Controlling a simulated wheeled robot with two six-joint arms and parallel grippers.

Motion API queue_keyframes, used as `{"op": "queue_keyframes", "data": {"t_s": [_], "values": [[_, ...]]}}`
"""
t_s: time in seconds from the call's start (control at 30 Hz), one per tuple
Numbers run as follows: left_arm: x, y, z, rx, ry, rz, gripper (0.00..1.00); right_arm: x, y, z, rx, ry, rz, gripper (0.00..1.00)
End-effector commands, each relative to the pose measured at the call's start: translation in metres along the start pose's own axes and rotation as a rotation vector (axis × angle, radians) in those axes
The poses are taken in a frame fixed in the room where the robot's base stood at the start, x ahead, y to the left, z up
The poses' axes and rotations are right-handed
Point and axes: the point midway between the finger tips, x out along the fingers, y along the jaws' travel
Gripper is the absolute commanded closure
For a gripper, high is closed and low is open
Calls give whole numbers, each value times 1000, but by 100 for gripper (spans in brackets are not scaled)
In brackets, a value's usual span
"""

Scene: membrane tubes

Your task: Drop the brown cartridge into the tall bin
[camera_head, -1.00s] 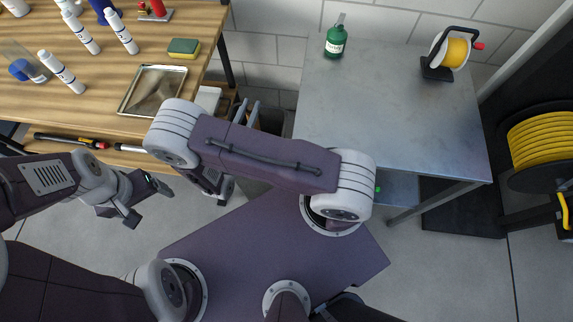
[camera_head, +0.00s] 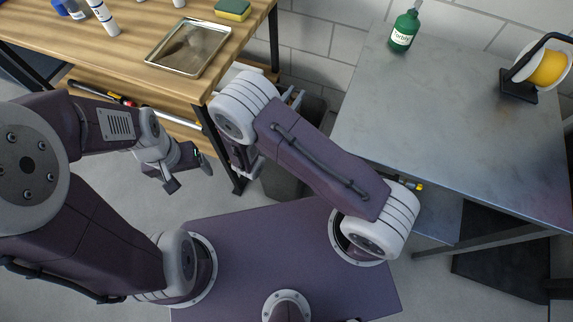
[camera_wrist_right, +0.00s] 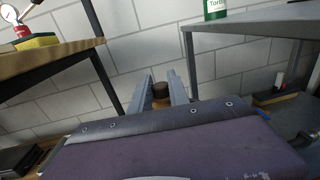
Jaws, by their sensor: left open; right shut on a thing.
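The brown cartridge (camera_wrist_right: 161,90) shows as a short dark-brown round end between the fingers of my right gripper (camera_wrist_right: 162,88) in the right wrist view. That gripper is shut on it. In the head view the right gripper's fingertips (camera_head: 292,98) stick out beyond my arm, and the cartridge cannot be made out there. A dark grey bin (camera_head: 288,183), which looks like the tall bin, stands on the floor between the two tables, partly hidden behind my right arm. The right fingertips appear near its upper part; whether they are over its opening is unclear. My left gripper (camera_head: 188,172) is open and empty.
A wooden table (camera_head: 130,40) at left carries a metal tray (camera_head: 190,48), a sponge (camera_head: 232,9) and white bottles. A grey metal table (camera_head: 450,110) at right holds a green bottle (camera_head: 404,31) and a yellow cable reel (camera_head: 545,68). A white brick wall stands behind.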

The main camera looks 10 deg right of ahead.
Motion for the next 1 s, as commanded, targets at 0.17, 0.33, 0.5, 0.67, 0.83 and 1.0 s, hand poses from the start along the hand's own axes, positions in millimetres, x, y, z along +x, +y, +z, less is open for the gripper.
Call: {"op": "queue_keyframes", "data": {"t_s": [0.17, 0.33, 0.5, 0.67, 0.83, 1.0], "values": [[30, -1, 3, 0, 0, 0, 19, 0, 0, -31, 0, 0, 0, 100], [30, -1, 3, 0, 0, 0, 19, 0, 0, -32, 1, -1, 0, 100], [29, -1, 3, 0, 0, 0, 19, 0, 0, -31, 1, 0, 0, 68], [29, -1, 3, 0, 0, 0, 19, 0, 0, -31, 1, 0, 0, 53], [29, -1, 3, 0, 0, 0, 19, 0, 0, -32, 0, 0, 0, 53], [24, 0, 2, 0, 0, 0, 19, -19, 1, -30, 0, 0, 4, 53]]}}
